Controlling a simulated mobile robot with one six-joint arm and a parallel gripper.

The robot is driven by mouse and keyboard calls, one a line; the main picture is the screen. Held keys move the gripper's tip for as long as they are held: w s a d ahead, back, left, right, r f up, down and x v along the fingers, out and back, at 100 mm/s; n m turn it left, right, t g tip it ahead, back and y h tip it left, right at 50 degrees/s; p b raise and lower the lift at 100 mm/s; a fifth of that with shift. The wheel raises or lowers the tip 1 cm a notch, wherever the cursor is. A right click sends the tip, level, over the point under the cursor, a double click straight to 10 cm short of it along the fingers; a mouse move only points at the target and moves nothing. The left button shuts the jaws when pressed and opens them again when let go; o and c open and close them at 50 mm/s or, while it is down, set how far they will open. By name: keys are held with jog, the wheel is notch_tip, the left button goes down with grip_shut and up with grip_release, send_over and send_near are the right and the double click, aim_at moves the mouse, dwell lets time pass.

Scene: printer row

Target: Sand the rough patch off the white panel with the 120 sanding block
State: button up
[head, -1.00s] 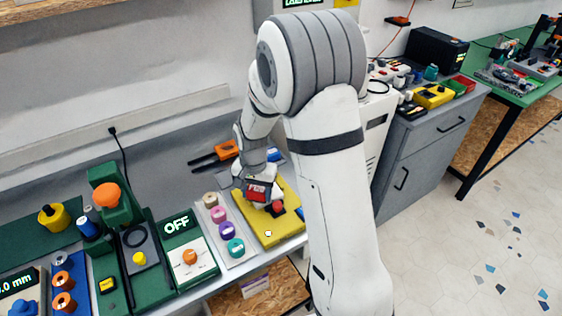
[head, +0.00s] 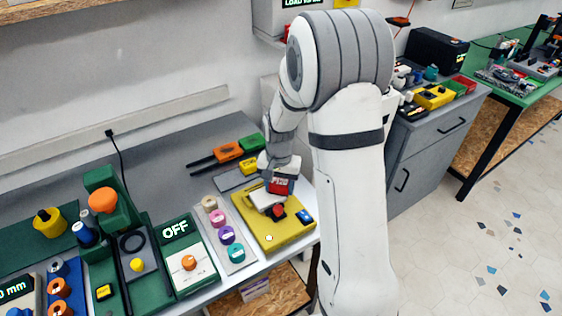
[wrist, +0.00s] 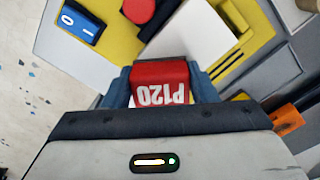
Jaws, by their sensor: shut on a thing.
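My gripper (wrist: 161,88) is shut on the red sanding block (wrist: 160,82), whose face reads P120. The block also shows in the head view (head: 281,186), at the back right of the yellow fixture (head: 268,235). The white panel (wrist: 205,38) lies on this fixture, just beyond the block in the wrist view. The panel shows partly in the head view (head: 261,202), left of and below the block. I cannot tell whether the block touches the panel. I cannot make out the rough patch.
A red knob (head: 278,211) and a blue rocker switch (head: 305,217) sit on the fixture. Left of it are a tray of coloured spools (head: 227,235) and a box reading OFF (head: 176,228). An orange-handled tool (head: 228,152) and a green item (head: 251,142) lie behind.

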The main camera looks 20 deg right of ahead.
jog(key=shift+w+d, duration=0.1)
jog(key=shift+d, duration=0.35)
jog(key=shift+w+r+p, duration=0.1)
jog(key=shift+r+p, duration=0.2)
jog(key=shift+p, duration=0.1)
notch_tip(320, 180, up, 4)
jog(key=shift+f+p, duration=0.2)
jog(key=shift+p, duration=0.55)
jog(key=shift+r+p, duration=0.45)
jog(key=shift+r, duration=0.25)
jog(key=shift+r+p, duration=0.75)
jog(key=shift+r, duration=0.55)
